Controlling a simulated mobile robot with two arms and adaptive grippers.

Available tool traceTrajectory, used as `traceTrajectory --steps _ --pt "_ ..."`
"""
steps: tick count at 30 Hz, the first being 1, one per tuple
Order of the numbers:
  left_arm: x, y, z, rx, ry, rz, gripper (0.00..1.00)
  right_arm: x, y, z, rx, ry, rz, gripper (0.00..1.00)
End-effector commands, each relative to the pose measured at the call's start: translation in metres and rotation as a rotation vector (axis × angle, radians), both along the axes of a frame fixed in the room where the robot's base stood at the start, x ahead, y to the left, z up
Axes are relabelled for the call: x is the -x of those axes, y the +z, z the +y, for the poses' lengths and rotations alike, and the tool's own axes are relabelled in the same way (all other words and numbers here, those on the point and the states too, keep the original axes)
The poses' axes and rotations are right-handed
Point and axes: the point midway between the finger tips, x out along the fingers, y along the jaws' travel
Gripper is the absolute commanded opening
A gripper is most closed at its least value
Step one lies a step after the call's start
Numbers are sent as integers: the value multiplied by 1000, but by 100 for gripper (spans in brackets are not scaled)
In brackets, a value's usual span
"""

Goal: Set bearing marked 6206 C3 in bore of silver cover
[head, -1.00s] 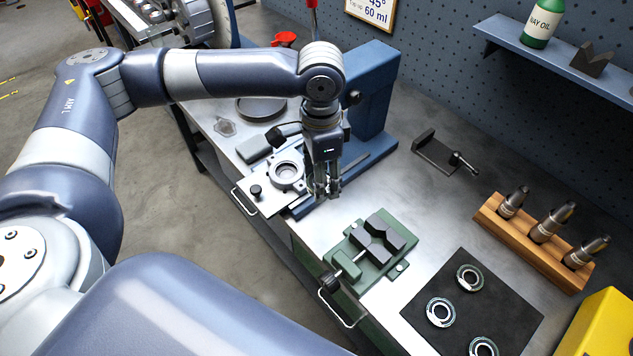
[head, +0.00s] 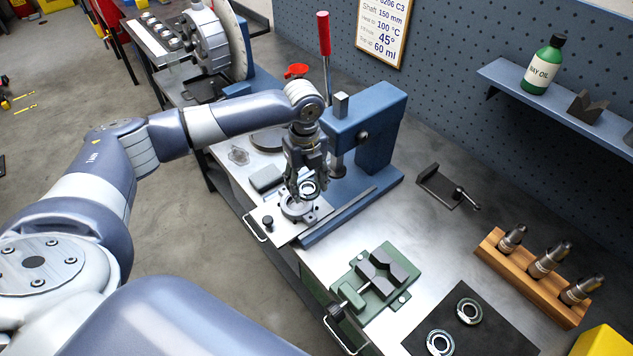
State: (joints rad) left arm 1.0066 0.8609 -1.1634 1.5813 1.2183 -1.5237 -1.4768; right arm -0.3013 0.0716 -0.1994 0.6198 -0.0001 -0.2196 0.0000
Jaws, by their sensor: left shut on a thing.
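My left gripper (head: 305,185) points down and is shut on a bearing (head: 309,190), a small steel ring, whose marking is too small to read. It is over the silver cover (head: 291,212), a round flanged part on a plate at the foot of the blue press. The bearing appears just above the cover's bore; the fingers and ring partly hide the bore, and I cannot tell whether they touch. My right gripper is not in view.
The blue press (head: 374,130) with a red-handled lever (head: 323,35) stands right behind the gripper. A green vise (head: 378,281) is in front. Two more bearings (head: 469,311) lie on a black mat (head: 490,338). A wooden rack (head: 525,277) holds several dark tools. The bench between vise and clamp is clear.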

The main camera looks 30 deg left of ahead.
Motion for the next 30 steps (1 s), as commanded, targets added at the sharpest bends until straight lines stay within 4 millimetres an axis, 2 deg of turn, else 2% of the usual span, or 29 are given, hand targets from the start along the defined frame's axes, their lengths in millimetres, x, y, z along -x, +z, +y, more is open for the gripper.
traceTrajectory --steps 1,6,14,30 --pt "0 -1 6 -1 -54 4 30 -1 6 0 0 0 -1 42" --pt "-1 -9 24 -8 -230 6 30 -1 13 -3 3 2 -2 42" --pt "-2 -17 36 -14 -352 6 30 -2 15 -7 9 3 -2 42" --pt "-2 -55 37 -15 -359 6 30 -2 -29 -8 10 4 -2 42"
